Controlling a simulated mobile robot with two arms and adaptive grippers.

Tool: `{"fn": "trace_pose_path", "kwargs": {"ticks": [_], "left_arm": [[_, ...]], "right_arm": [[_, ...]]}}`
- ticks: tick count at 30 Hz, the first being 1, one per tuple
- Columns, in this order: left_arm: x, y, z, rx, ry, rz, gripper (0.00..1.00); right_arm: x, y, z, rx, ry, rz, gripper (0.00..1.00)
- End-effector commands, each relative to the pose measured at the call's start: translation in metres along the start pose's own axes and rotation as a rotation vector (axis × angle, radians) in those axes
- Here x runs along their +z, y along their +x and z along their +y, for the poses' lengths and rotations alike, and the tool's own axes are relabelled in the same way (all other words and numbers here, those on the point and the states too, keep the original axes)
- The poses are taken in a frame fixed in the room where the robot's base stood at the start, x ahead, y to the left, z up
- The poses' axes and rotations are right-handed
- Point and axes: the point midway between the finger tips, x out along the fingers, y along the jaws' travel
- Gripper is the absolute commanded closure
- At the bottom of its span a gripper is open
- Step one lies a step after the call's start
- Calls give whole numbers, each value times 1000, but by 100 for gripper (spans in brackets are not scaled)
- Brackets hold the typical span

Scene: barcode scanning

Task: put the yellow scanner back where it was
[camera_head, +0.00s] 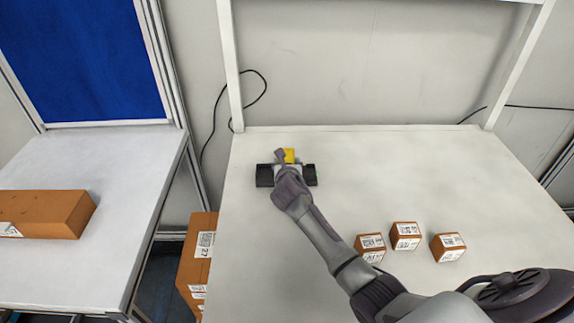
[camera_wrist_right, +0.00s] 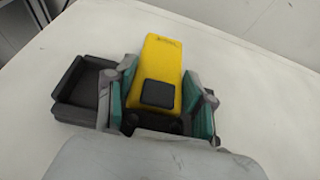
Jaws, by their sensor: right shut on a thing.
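The yellow scanner (camera_head: 289,155) is at the back left of the white table (camera_head: 420,170), mostly hidden by my right gripper (camera_head: 287,166) in the head view. In the right wrist view, the scanner (camera_wrist_right: 163,70) has a yellow body with a black square on it. The two fingers of my right gripper (camera_wrist_right: 160,100) are shut on its sides. A black holder (camera_head: 265,175) lies at the scanner; its left tray shows in the right wrist view (camera_wrist_right: 80,97). Whether the scanner rests in the holder or just above it, I cannot tell. My left gripper is not in view.
Three small labelled boxes stand on the table: one left (camera_head: 370,247), one middle (camera_head: 405,236), one right (camera_head: 448,247). A long box (camera_head: 45,214) lies on the left table (camera_head: 80,265). A larger box (camera_head: 197,262) stands in the gap between tables. The table's back right is clear.

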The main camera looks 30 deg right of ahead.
Motion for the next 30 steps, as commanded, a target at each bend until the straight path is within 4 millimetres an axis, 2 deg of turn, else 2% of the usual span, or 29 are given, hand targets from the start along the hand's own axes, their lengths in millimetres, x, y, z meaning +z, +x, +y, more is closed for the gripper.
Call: {"fn": "trace_pose_path", "kwargs": {"ticks": [14, 30], "left_arm": [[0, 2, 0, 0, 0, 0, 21], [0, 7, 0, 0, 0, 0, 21]], "right_arm": [[0, 0, 0, 0, 1, -2, 92], [-10, 4, 0, 0, 0, -2, 92]]}}
